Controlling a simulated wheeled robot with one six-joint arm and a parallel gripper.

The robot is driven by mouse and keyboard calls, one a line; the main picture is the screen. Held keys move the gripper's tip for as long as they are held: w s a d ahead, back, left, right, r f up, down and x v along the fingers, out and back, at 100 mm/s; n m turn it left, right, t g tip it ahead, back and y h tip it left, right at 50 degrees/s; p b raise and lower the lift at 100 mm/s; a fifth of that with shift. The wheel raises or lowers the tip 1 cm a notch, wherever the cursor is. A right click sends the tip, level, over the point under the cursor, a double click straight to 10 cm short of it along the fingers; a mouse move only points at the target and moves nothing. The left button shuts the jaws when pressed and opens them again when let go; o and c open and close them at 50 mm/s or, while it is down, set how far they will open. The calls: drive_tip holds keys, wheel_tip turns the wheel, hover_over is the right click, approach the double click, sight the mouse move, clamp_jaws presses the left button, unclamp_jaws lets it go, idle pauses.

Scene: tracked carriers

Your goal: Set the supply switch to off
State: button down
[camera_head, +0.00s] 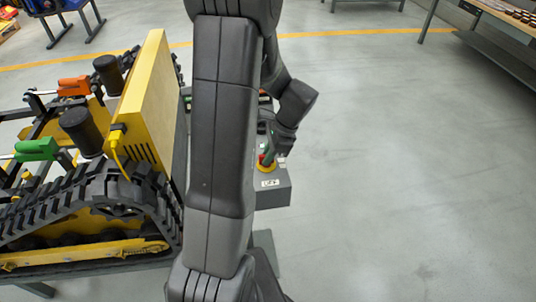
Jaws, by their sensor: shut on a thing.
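The supply switch (263,159) is a small red knob on a yellow round base. It sits on top of a grey box (272,196), right of the tracked carrier. My gripper (269,153) reaches down to the switch from above and is shut on its knob. A small green part shows at the fingertips. The knob is mostly covered by the gripper, and I cannot tell its turn position. A white label with a dark mark lies on the box in front of the switch.
The tracked carrier (70,238), with black tracks and a yellow upright panel (146,95), fills the left side. My arm hides part of the box. Open grey floor lies right; a workbench (500,50) stands far right.

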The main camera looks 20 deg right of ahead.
drive_tip(key=n+g, duration=0.1)
drive_tip(key=n, duration=0.1)
drive_tip(key=n+g, duration=0.1)
drive_tip(key=n, duration=0.1)
drive_tip(key=shift+w+n, duration=0.2)
drive_tip(key=shift+n, duration=0.2)
drive_tip(key=n, duration=0.2)
drive_tip(key=n+g, duration=0.1)
drive_tip(key=n, duration=0.1)
drive_tip(key=shift+n+g+h, duration=0.3)
drive_tip(key=shift+h, duration=0.1)
drive_tip(key=n+g+h, duration=0.1)
drive_tip(key=n, duration=0.3)
drive_tip(key=shift+w+a+b, duration=0.1)
drive_tip(key=shift+w+b, duration=0.05)
drive_tip(key=shift+b, duration=0.25)
drive_tip(key=shift+n+g+h, duration=0.4)
drive_tip(key=shift+n+h, duration=0.3)
drive_tip(key=shift+n, duration=1.5)
drive_tip(key=c, duration=1.5)
unclamp_jaws()
drive_tip(key=shift+b, duration=0.3)
